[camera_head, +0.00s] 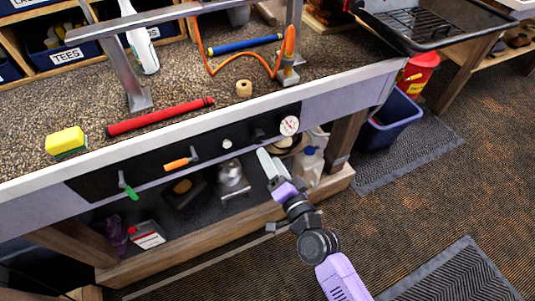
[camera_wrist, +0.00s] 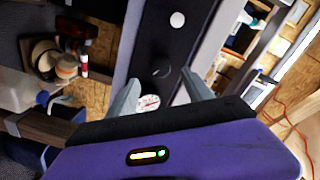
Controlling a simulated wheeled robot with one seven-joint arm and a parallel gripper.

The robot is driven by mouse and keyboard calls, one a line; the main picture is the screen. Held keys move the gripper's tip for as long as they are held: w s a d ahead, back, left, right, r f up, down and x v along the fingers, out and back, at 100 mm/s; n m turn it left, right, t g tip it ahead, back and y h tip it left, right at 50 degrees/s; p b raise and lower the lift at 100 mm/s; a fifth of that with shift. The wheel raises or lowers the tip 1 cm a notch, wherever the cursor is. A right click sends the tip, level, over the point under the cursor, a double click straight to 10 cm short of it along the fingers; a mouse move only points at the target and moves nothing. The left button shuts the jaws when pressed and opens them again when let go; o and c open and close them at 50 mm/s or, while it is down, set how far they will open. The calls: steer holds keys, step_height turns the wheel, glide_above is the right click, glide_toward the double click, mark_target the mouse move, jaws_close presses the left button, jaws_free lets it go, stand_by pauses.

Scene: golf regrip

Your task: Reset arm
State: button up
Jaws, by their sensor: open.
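My gripper (camera_head: 268,163) is in front of the workbench, just below the right part of its black front panel (camera_head: 100,184). In the wrist view my gripper (camera_wrist: 162,82) shows two grey fingers spread apart with nothing between them. A round pressure gauge (camera_head: 289,125) sits at the right end of the panel. It also shows in the wrist view (camera_wrist: 149,102), beyond the gap between the fingers. My purple arm comes in from the lower right in the head view.
On the bench lie a red grip (camera_head: 160,117), a yellow sponge (camera_head: 65,141), a blue grip (camera_head: 244,44) and a tape roll (camera_head: 244,88). Orange-handled (camera_head: 180,163) and green-handled (camera_head: 130,190) valves stick out of the panel. A blue bin (camera_head: 390,122) stands right. Floor at lower right is open.

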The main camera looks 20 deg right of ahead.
steer(key=shift+s, duration=0.1)
stand_by(0.5)
steer(key=s+r+n+g, duration=0.1)
steer(key=s+r+n, duration=0.2)
steer(key=s, duration=0.8)
steer(key=s+r+n+g, duration=0.1)
steer(key=s+r+n, duration=0.2)
steer(key=s, duration=0.9)
steer(key=s+r+n+g, duration=0.1)
steer(key=s+r+n, duration=0.2)
steer(key=s, duration=0.9)
steer(key=n, duration=0.2)
steer(key=shift+s+d+n, duration=0.15)
steer(key=shift+n, duration=0.15)
